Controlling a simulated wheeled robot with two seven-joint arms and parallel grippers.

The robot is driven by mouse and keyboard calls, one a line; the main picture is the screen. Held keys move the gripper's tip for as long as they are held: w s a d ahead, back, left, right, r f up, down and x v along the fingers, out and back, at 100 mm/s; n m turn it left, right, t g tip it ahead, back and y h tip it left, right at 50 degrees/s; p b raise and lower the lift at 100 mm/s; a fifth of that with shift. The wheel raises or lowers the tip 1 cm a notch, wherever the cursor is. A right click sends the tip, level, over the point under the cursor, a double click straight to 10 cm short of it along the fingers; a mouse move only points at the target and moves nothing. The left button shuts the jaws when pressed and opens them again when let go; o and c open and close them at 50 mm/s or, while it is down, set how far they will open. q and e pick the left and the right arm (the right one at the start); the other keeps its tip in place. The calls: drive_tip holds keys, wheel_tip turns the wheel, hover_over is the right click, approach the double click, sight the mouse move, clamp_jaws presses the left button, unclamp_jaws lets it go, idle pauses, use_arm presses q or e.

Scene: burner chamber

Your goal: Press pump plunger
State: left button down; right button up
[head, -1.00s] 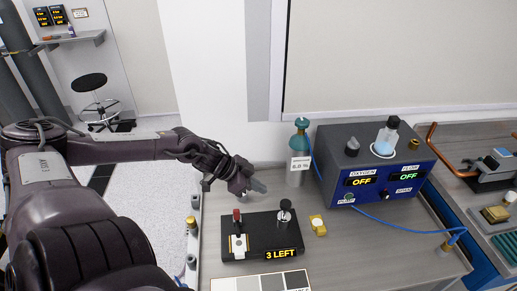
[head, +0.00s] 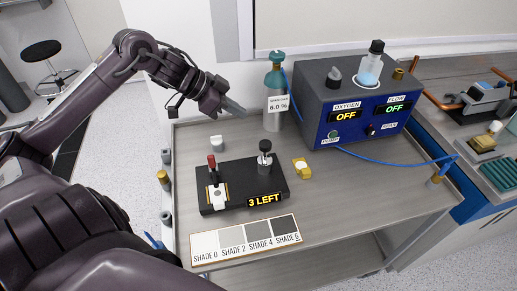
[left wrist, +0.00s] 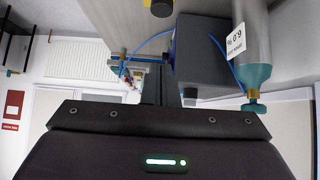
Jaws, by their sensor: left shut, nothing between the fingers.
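A black pump block (head: 238,184) marked "3 LEFT" lies on the grey bench. At its right end stands a plunger with a black knob (head: 265,147) over a silver collar; the knob is up. At its left end is a red-handled lever (head: 212,163) over a white piece. My left gripper (head: 237,109) is shut and empty, above the bench behind the block and left of the gas bottle, apart from the plunger. In the left wrist view its dark fingers (left wrist: 167,88) extend from the palm; the plunger cannot be made out there. My right gripper is out of view.
A grey gas bottle (head: 275,106) with a teal top stands behind the block. Right of it is a blue analyser (head: 352,115) with a flask (head: 369,68) on top. A shade card (head: 246,240) lies in front, and a yellow piece (head: 302,168) lies right of the block.

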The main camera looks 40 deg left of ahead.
sight(269, 143)
use_arm(q)
drive_tip(key=shift+s+a+r+b, duration=0.15)
drive_tip(key=shift+s+b, duration=0.1)
drive_tip(key=shift+s, duration=0.1)
drive_tip(key=shift+s+a+r+b, duration=0.15)
drive_tip(key=shift+s+b, duration=0.1)
drive_tip(key=shift+s, duration=0.1)
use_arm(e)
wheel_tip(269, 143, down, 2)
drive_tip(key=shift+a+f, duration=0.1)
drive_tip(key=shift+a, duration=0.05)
